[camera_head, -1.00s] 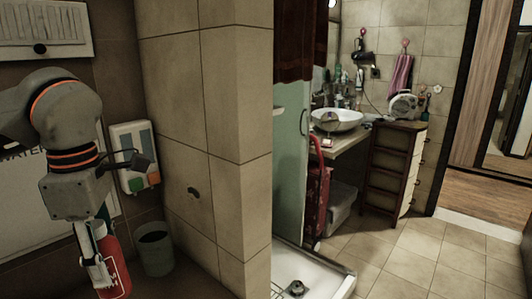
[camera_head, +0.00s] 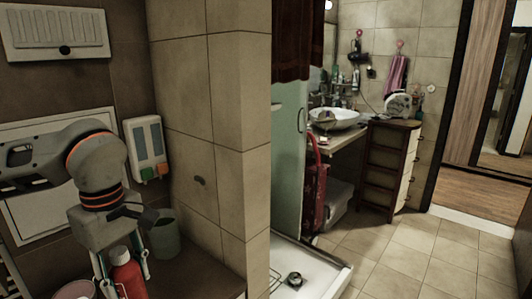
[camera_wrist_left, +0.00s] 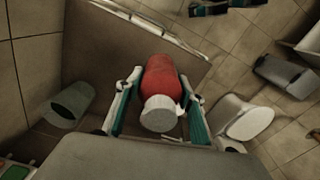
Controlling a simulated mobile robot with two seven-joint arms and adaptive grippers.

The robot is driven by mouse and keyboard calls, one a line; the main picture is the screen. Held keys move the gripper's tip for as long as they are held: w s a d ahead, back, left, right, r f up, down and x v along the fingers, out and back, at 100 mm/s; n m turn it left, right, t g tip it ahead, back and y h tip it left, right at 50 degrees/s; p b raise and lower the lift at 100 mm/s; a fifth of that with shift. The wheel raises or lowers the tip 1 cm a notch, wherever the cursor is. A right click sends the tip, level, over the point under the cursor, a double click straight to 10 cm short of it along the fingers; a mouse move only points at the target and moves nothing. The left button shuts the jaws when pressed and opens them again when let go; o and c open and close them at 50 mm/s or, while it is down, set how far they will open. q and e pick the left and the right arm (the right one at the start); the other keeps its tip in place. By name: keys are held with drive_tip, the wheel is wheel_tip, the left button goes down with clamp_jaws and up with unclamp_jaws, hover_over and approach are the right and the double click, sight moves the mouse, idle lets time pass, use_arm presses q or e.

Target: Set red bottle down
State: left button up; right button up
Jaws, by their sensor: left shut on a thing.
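The red bottle (camera_head: 128,275) has a pale cap and hangs between the fingers of my left gripper (camera_head: 122,268) at the lower left of the head view. In the left wrist view the bottle (camera_wrist_left: 162,76) sits between the two fingers of the left gripper (camera_wrist_left: 158,100), with its cap toward the camera. The gripper is shut on it. The bottle's bottom is cut off in the head view, so I cannot tell whether it touches a surface.
A grey-green bin (camera_head: 165,235) stands right of the bottle in the corner. A pinkish round container (camera_head: 75,290) shows at the bottom left. A brown surface (camera_head: 205,280) lies beside the tiled wall (camera_head: 225,120). A white dispenser (camera_head: 146,145) hangs behind.

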use_arm(q)
drive_tip(key=f+m, duration=0.3)
drive_tip(key=m, duration=0.1)
drive_tip(key=d+f+m, duration=0.1)
drive_tip(key=f+m, duration=0.3)
drive_tip(key=w+f+m, duration=0.1)
drive_tip(key=f+m, duration=0.3)
drive_tip(key=shift+d+f+m, duration=0.1)
drive_tip(key=shift+d+m, duration=0.15)
drive_tip(key=shift+m, duration=0.05)
